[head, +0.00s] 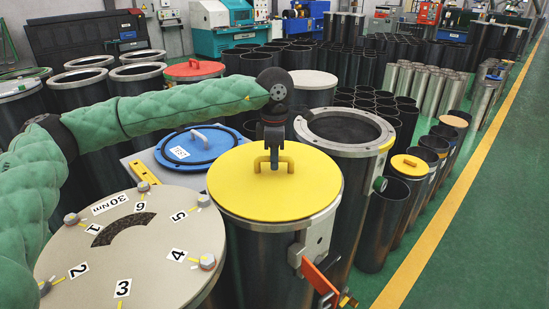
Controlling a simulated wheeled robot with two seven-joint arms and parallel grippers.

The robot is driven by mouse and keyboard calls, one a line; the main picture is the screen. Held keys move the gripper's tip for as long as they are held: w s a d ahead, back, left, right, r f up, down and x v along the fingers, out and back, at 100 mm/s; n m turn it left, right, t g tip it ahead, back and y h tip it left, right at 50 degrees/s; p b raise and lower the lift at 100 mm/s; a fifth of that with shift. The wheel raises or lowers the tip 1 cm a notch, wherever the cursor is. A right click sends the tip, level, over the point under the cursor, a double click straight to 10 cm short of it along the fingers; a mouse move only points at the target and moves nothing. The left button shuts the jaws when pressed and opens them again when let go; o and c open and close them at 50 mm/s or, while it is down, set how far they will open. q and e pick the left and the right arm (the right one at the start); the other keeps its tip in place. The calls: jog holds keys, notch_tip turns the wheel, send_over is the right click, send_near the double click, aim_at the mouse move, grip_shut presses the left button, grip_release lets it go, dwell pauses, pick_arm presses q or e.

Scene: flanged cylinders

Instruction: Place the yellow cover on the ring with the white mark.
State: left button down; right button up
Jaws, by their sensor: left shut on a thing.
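The yellow cover (243,189) is a round flat disc with a yellow handle, lying level over the top of the dark cylinder at the centre. A grey flange rim (325,215) shows along its lower right edge; I cannot tell whether the cover touches it. My left gripper (272,160) points down from above and is shut on the cover's handle. Behind and to the right stands an open cylinder with a bare bolted ring (345,128), which has a yellow patch at its right side. My right gripper is not in view.
A numbered plate with bolts (110,255) stands at the front left. A blue cover (198,145) and a yellow level (150,184) lie behind it. An orange-red lever (320,280) juts out at the front. Several open cylinders crowd behind; green floor (470,230) is clear at the right.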

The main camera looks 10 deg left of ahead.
pick_arm(q)
jog(key=c, duration=1.5)
grip_release()
jog(key=shift+f, duration=0.1)
jog(key=shift+o, duration=0.7)
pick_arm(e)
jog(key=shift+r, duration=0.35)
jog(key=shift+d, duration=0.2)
